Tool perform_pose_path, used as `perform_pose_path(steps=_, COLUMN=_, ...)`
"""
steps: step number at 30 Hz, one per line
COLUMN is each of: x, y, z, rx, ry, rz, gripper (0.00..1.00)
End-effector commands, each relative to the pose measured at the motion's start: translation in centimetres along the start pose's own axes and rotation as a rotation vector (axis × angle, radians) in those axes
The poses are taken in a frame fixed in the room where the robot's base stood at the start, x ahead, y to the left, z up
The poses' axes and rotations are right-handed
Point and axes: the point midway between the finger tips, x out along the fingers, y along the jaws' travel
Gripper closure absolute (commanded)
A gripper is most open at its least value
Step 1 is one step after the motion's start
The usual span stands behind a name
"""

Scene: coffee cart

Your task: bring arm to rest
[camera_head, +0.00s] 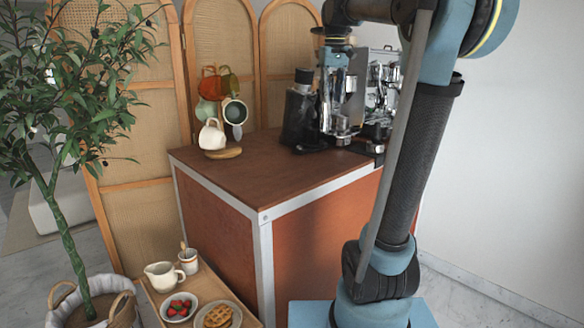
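My arm fills the right part of the head view, with its upper links reaching left across the top. My gripper (342,132) hangs down from the wrist in front of the coffee machine (384,75). It appears over the back right part of the brown cart top (250,180). Its fingers blend with the shiny metal behind them, so I cannot tell whether they are open or shut. I see no object clearly held. Part of the machine is hidden behind my arm and gripper.
A dark grinder (299,115) stands just left of my gripper. A mug tree (222,153) with several mugs stands at the cart's back left. A low tray (152,296) holds a jug, strawberries and waffles. A potted plant (75,235) stands left. The cart top's front left is clear.

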Motion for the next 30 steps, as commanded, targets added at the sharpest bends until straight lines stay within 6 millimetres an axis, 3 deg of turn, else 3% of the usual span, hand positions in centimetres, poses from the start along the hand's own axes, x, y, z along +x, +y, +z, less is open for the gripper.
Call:
perform_pose_path(steps=1, x=1.2, y=0.0, z=1.6, rx=0.014, ry=0.005, rz=0.001, gripper=0.69)
perform_pose_path(steps=14, x=12.0, y=-0.9, z=13.1, rx=0.123, ry=0.043, rz=0.01, gripper=0.69)
perform_pose_path(steps=30, x=29.2, y=-3.3, z=27.2, rx=0.258, ry=0.094, rz=0.02, gripper=0.69)
